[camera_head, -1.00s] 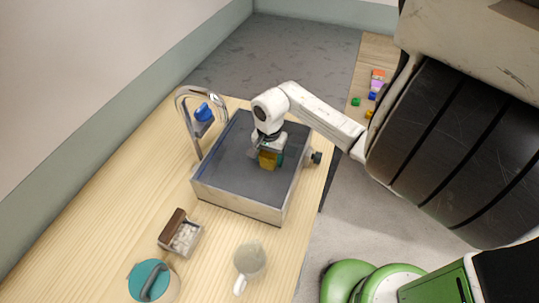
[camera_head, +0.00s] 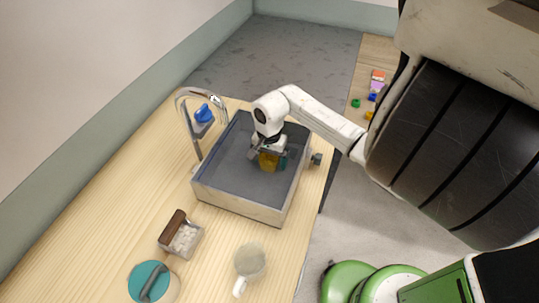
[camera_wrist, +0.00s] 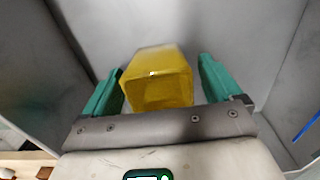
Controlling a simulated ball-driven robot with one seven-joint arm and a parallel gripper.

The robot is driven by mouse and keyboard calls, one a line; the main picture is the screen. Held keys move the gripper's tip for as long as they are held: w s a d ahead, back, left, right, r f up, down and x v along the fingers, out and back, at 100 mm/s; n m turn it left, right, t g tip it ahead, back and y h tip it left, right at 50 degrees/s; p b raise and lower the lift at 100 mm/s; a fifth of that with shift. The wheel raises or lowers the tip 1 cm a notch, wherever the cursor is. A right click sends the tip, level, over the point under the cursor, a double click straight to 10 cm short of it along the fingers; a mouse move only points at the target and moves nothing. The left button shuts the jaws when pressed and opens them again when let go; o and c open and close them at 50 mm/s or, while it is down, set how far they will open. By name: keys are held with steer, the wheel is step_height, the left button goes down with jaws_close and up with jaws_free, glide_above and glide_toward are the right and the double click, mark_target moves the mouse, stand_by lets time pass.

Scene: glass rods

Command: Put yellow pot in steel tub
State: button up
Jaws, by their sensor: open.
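The yellow pot (camera_head: 269,161) is inside the steel tub (camera_head: 240,207), toward its right side. In the wrist view the yellow pot (camera_wrist: 158,80) lies between my gripper's two green fingers, with a gap on each side. My gripper (camera_head: 268,157) is open and low inside the tub, around the pot. It also shows in the wrist view (camera_wrist: 160,88). The tub's grey floor and walls (camera_wrist: 100,25) surround the pot there. Whether the pot touches the tub floor is hard to tell.
A curved metal tap (camera_head: 186,110) and a blue object (camera_head: 204,113) stand at the tub's left. A brown-handled box (camera_head: 181,238), a teal-lidded pot (camera_head: 150,283) and a pale mug (camera_head: 250,261) stand in front. Small coloured blocks (camera_head: 377,78) lie on another table.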

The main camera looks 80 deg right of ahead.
step_height(320, 180, up, 12)
steer(key=b, duration=0.2)
steer(key=shift+r, duration=0.15)
stand_by(0.4)
stand_by(0.5)
